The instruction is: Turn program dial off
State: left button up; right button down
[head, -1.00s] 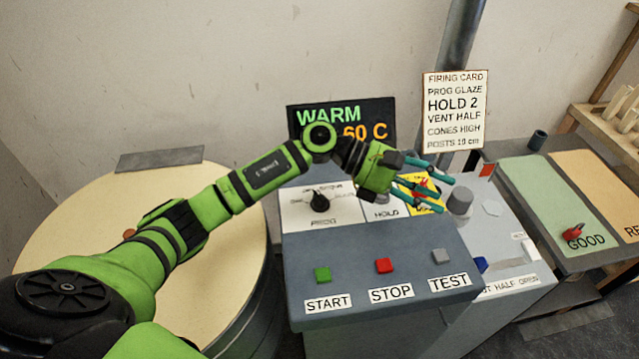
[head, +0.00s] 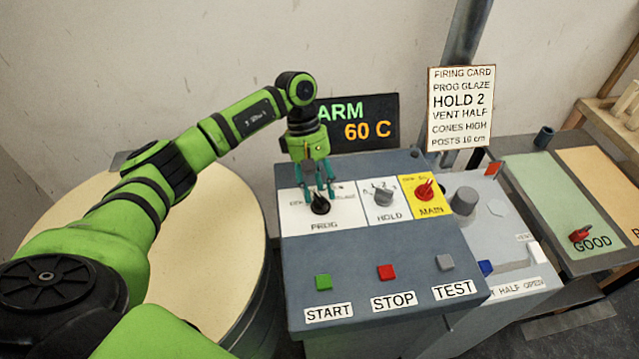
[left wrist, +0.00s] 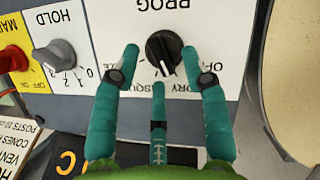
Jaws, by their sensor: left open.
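The program dial (head: 319,206) is a black knob on the white PROG plate of the grey control panel. My left gripper (head: 318,192) is over the PROG plate, just behind and above the dial. In the left wrist view its teal fingers (left wrist: 159,68) are spread, with the dial between and a little beyond the tips. They do not visibly grip it. Part of the label text is hidden by the fingers. My right gripper is not in view.
The grey HOLD knob (head: 383,197) and red MAIN switch (head: 424,191) sit to the right of the dial. START (head: 323,282), STOP (head: 387,272) and TEST (head: 445,262) buttons line the front. A display (head: 367,123) reading 60 C stands behind.

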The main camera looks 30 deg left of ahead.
pick_arm(q)
jog(key=shift+s+d+f, duration=0.1)
jog(key=shift+d+f, duration=0.15)
jog(key=shift+f, duration=0.35)
jog(key=shift+c, duration=0.4)
jog(key=shift+s, duration=0.1)
grip_shut()
jog(key=shift+f, duration=0.1)
